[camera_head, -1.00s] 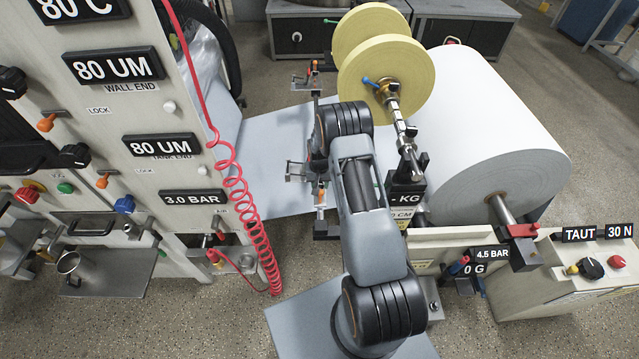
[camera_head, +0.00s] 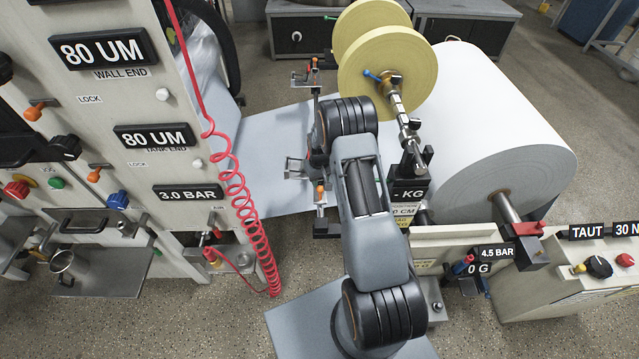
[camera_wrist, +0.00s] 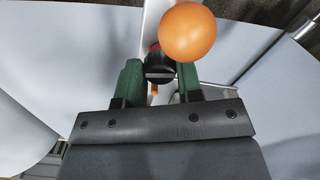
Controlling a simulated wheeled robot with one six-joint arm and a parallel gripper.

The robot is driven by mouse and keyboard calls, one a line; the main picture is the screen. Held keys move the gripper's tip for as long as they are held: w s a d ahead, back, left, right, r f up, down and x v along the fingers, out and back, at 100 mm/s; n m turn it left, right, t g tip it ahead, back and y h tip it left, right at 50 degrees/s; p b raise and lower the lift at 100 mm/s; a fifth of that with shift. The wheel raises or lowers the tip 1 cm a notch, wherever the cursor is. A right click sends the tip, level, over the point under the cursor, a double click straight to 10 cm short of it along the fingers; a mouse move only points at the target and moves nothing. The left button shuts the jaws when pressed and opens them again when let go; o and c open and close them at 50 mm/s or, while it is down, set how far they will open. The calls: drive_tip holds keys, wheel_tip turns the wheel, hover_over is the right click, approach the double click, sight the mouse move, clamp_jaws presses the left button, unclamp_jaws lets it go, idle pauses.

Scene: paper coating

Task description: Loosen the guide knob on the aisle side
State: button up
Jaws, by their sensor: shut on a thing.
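In the wrist view my gripper (camera_wrist: 159,80) has its two green fingers on either side of a small dark knob (camera_wrist: 156,63) and is shut on it. An orange ball (camera_wrist: 187,32) sits close to the camera and overlaps the right finger's tip. In the head view the guide bar carries an orange-tipped bracket at its near end (camera_head: 320,190) and another at its far end (camera_head: 314,63). My arm's wrist hides the middle of the bar, and my fingers do not show there. I cannot tell whether the knob has turned.
A paper roll (camera_head: 490,130) and yellow discs on a shaft (camera_head: 385,75) stand right of my arm. A panel (camera_head: 150,100) with a coiled red hose (camera_head: 240,190) stands left.

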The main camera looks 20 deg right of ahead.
sight(320, 181)
drive_tip(key=n+b, duration=0.3)
drive_tip(key=n, duration=0.3)
drive_tip(key=shift+f, duration=0.1)
drive_tip(key=n+b, duration=0.2)
drive_tip(key=n, duration=0.3)
drive_tip(key=shift+n, duration=0.3)
idle(0.4)
drive_tip(key=o, duration=0.9)
wheel_tip(320, 181, up, 14)
drive_tip(key=shift+r+p, duration=0.1)
drive_tip(key=shift+p, duration=0.2)
idle(0.4)
